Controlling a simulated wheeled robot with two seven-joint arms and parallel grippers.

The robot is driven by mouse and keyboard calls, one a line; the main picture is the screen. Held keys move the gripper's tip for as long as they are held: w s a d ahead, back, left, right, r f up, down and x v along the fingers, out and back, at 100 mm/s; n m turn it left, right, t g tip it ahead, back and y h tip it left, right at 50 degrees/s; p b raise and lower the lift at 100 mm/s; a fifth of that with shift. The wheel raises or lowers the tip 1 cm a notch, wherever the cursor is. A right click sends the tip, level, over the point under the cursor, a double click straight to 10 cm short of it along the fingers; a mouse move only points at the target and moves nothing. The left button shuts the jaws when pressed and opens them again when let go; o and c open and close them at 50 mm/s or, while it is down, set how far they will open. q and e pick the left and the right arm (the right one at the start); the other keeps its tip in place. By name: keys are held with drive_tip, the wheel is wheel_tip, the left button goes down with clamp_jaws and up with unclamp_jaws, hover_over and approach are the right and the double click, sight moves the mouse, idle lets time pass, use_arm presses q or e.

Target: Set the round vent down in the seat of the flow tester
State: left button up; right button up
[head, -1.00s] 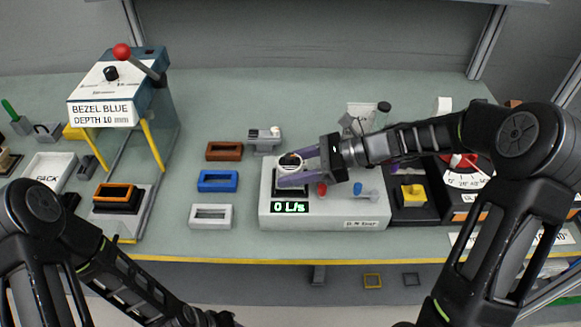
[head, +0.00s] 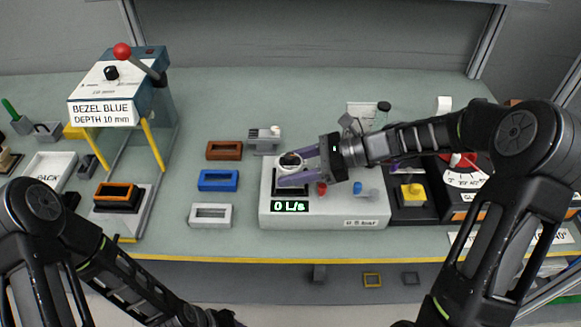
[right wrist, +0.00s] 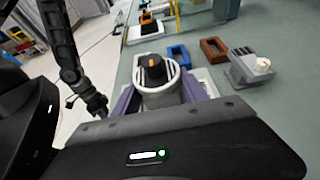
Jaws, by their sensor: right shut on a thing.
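The round vent (head: 290,160) is a white ring with a dark slotted face, held over the black seat of the flow tester. In the right wrist view the vent (right wrist: 156,72) is upright between purple fingers, with an orange mark on its dark knob. My right gripper (head: 300,168) is shut on it. The flow tester (head: 330,215) is a light grey box reading "0 L/s". The black seat (head: 281,189) shows just below the vent; whether the two touch, I cannot tell. My left arm is at the lower left in the head view; its gripper is not clearly visible.
Brown (head: 224,151), blue (head: 218,181) and white (head: 210,215) bezels lie left of the tester. A small grey fixture (head: 264,141) stands behind it. Red (head: 321,188) and blue (head: 357,188) knobs sit on the tester near my right fingers. The press (head: 122,95) stands further left.

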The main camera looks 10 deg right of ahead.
drive_tip(key=shift+f+b, duration=0.45)
drive_tip(key=shift+f, duration=0.25)
drive_tip(key=o, duration=1.6)
wheel_tip(320, 180, up, 10)
drive_tip(key=shift+r+b, duration=0.1)
drive_tip(key=shift+b, duration=0.45)
